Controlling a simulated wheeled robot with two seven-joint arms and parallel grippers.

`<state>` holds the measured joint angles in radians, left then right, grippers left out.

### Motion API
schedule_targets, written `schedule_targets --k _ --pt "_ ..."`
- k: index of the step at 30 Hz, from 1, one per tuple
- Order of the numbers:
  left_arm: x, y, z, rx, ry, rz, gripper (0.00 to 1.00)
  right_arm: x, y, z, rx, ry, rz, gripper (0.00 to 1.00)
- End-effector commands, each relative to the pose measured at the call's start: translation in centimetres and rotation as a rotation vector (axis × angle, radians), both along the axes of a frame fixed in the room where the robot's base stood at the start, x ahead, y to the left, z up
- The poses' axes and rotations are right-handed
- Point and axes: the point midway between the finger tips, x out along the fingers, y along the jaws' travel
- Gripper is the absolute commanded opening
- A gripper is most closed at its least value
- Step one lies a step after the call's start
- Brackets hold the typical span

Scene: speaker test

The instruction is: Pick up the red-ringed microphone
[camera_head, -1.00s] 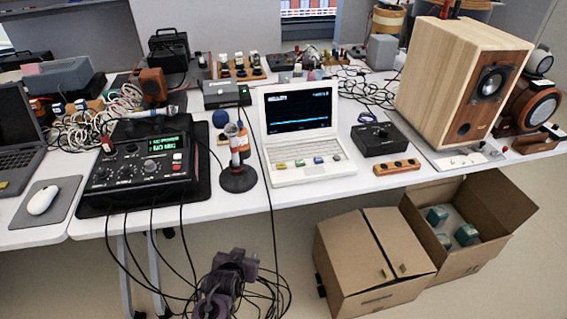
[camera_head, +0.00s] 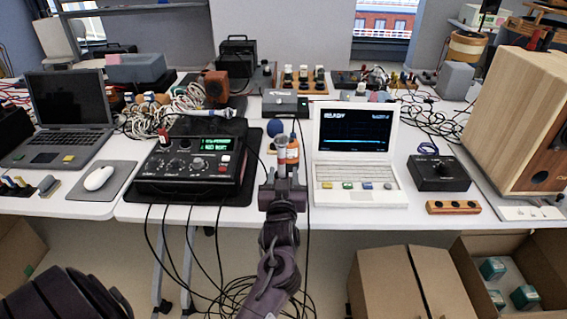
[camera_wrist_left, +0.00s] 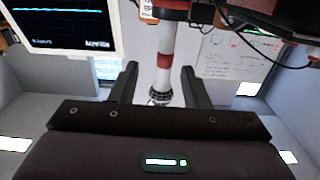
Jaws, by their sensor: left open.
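The red-ringed microphone (camera_wrist_left: 164,45) has a white body, red bands and a dark mesh head. In the left wrist view it stands between the two spread fingers of my left gripper (camera_wrist_left: 160,88), with a gap visible on each side. The gripper is open with nothing clamped. My right gripper is not in view.
A black recorder (camera_head: 190,170) stands close on the left and a white laptop (camera_head: 350,172) close on the right. Cables hang over the table's front edge. Cardboard boxes (camera_head: 400,290) stand below right.

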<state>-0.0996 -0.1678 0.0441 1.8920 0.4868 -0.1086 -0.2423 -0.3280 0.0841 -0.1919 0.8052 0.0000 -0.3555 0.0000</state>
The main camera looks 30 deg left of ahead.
Motion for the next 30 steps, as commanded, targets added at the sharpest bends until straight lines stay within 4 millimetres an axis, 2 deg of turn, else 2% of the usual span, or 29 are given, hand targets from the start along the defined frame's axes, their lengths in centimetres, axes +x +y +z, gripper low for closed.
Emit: schedule_targets --k 12,16,22,23,30 --pt "4.5 3.4 0.3 0.0 0.002 -0.002 0.42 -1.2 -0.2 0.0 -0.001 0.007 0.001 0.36" --pt "5.2 3.9 0.2 -0.001 0.003 -0.002 0.42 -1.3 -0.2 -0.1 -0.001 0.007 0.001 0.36" --pt "5.2 3.9 0.2 -0.002 0.003 -0.003 0.42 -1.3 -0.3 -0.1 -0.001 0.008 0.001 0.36" --pt "5.2 3.9 0.2 -0.002 0.003 -0.003 0.41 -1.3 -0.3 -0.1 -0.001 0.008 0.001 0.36" --pt "5.2 3.9 0.2 -0.002 0.003 -0.003 0.1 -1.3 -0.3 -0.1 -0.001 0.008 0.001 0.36"
